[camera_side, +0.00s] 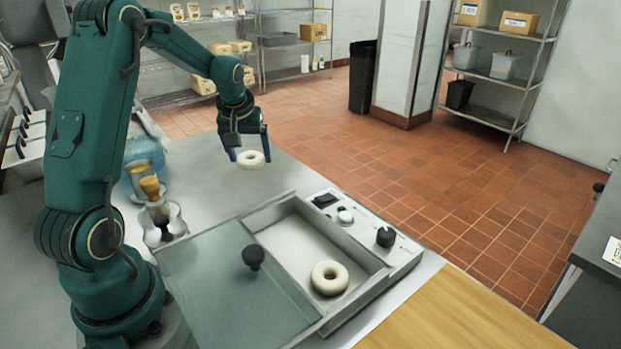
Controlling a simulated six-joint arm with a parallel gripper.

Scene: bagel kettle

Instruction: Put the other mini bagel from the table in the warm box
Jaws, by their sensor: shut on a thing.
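My gripper (250,155) is shut on a pale mini bagel (251,160) and holds it in the air above the grey table, behind the warm box. The warm box (375,284) is a steel tray-like unit with its lid (215,285) slid to the left and a black knob on the lid. Its right part is open. Another pale mini bagel (330,278) lies flat inside the open part, near its front right corner.
A control strip with knobs (385,237) runs along the box's right side. A steel holder (162,222) with a wooden-handled tool stands left of the box, near a blue container (145,152). A wooden board (465,315) lies at front right. The box's back inner area is clear.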

